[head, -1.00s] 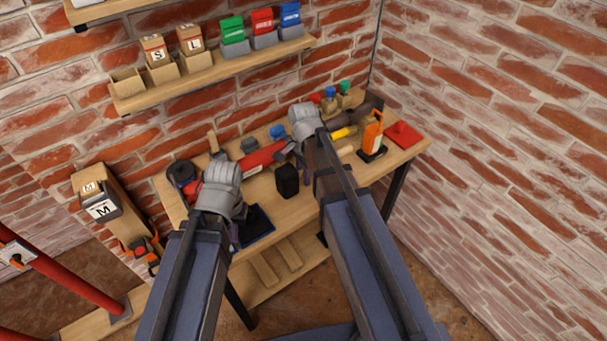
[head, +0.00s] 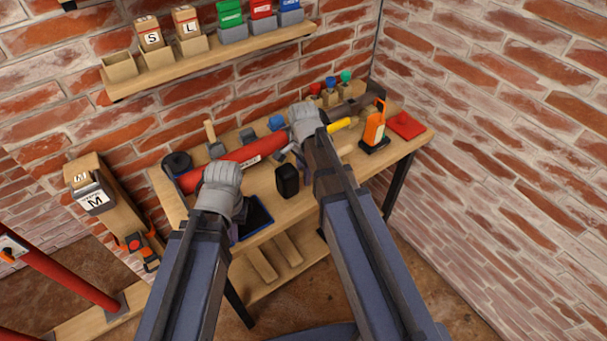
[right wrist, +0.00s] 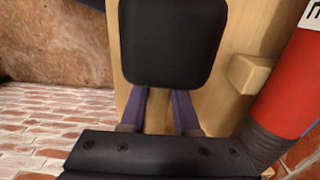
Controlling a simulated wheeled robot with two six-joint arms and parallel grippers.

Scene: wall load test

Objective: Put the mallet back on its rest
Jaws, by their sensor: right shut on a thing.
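The mallet shows in the right wrist view as a black blocky head (right wrist: 172,42) with a pale wooden handle (right wrist: 158,115). My right gripper (right wrist: 160,100) is shut on that handle, its purple fingers on either side. In the head view the black head (head: 287,180) shows above the workbench, left of my right wrist; most of the handle is hidden. I cannot tell which piece on the bench is the rest.
A shelf (head: 215,62) with bins hangs above. A red pipe (head: 70,280) stands left.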

